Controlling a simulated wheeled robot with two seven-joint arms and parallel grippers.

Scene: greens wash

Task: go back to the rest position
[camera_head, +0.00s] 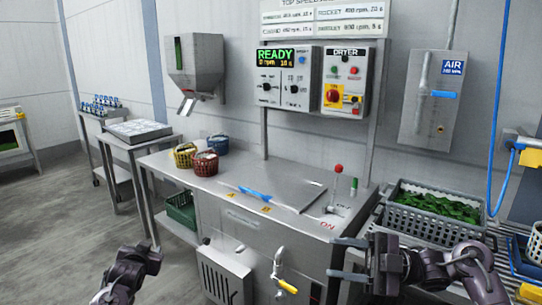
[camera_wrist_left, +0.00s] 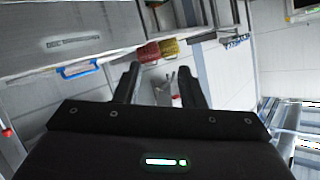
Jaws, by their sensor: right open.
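My right gripper (camera_head: 347,259) is at the lower right of the head view. Its two fingers point left and stand apart with nothing between them. It is in front of the steel washer's right end, left of the crate of greens. My left arm (camera_head: 128,272) shows at the lower left of the head view, over the floor in front of the washer. Its fingers cannot be made out there. In the left wrist view my left gripper (camera_wrist_left: 160,76) has its fingers apart and holds nothing.
The steel washer (camera_head: 232,184) has a blue lid handle (camera_head: 254,195), a red-knobbed lever (camera_head: 338,170) and a yellow-handled tap (camera_head: 283,283). Small baskets (camera_head: 205,164) stand on its left end. A grey crate (camera_head: 400,215) of greens stands right. Open floor (camera_head: 55,220) lies left.

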